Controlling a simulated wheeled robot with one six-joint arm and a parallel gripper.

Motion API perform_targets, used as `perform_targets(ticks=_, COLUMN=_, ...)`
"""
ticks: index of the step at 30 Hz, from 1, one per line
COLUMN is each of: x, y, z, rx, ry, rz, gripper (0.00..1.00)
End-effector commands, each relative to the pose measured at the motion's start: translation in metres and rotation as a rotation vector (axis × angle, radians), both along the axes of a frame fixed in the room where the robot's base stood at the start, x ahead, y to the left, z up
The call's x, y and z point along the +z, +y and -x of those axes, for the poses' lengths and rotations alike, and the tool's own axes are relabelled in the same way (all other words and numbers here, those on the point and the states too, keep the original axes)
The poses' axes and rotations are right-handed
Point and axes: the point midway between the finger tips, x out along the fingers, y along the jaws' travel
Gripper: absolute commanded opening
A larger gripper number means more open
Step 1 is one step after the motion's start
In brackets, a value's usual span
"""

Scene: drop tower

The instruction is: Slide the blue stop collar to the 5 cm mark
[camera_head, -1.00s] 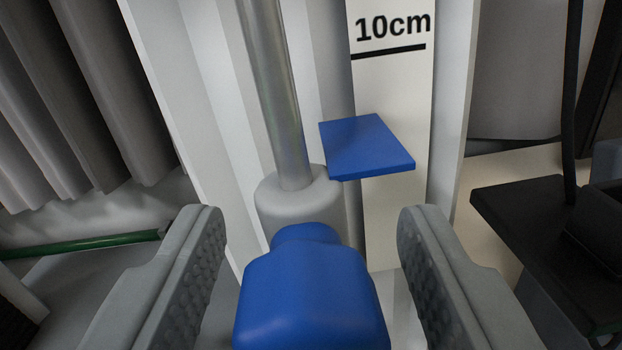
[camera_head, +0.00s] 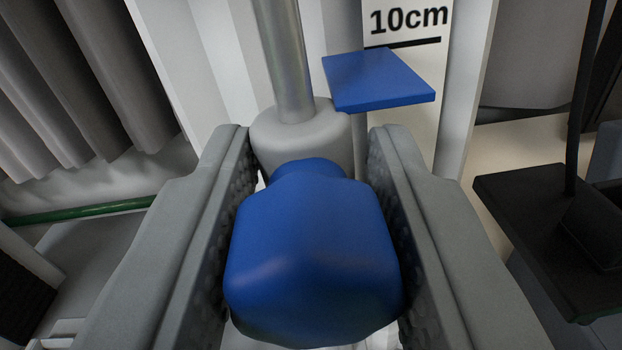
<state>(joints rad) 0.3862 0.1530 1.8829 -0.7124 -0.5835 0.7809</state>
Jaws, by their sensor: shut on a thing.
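The blue stop collar's rounded knob (camera_head: 315,255) fills the lower middle of the view. My gripper (camera_head: 308,215) is shut on it, with one grey textured finger on each side. The collar's grey sleeve (camera_head: 300,138) sits around a vertical metal rod (camera_head: 283,60) behind the knob. A flat blue pointer plate (camera_head: 375,80) sticks out to the right of the sleeve, just below the black "10cm" mark (camera_head: 405,42) on the pale scale. The 5 cm mark is not visible.
A black flat-topped object (camera_head: 545,220) with a dark upright rod stands at the right. Grey pleated folds (camera_head: 80,90) and a green bar (camera_head: 80,211) are at the left. White upright panels flank the metal rod.

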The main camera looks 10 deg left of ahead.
Motion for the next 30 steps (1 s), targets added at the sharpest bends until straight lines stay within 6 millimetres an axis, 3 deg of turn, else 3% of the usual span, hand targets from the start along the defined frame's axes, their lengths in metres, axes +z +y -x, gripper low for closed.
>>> perform_targets(ticks=3, x=0.029, y=0.0, z=0.0, rx=-0.001, ry=-0.005, rz=0.002, gripper=0.0)
perform_targets(ticks=6, x=0.041, y=0.0, z=0.0, rx=-0.001, ry=-0.004, rz=0.001, gripper=0.0)
perform_targets(ticks=16, x=0.046, y=-0.001, z=0.0, rx=-0.002, ry=-0.003, rz=-0.002, gripper=0.0)
perform_targets(ticks=17, x=0.046, y=-0.001, z=0.0, rx=-0.002, ry=-0.002, rz=-0.002, gripper=0.32)
perform_targets(ticks=20, x=0.046, y=-0.001, z=0.0, rx=-0.002, ry=-0.002, rz=-0.002, gripper=0.51)
perform_targets(ticks=30, x=0.045, y=0.0, z=0.003, rx=-0.001, ry=-0.002, rz=-0.001, gripper=0.51)
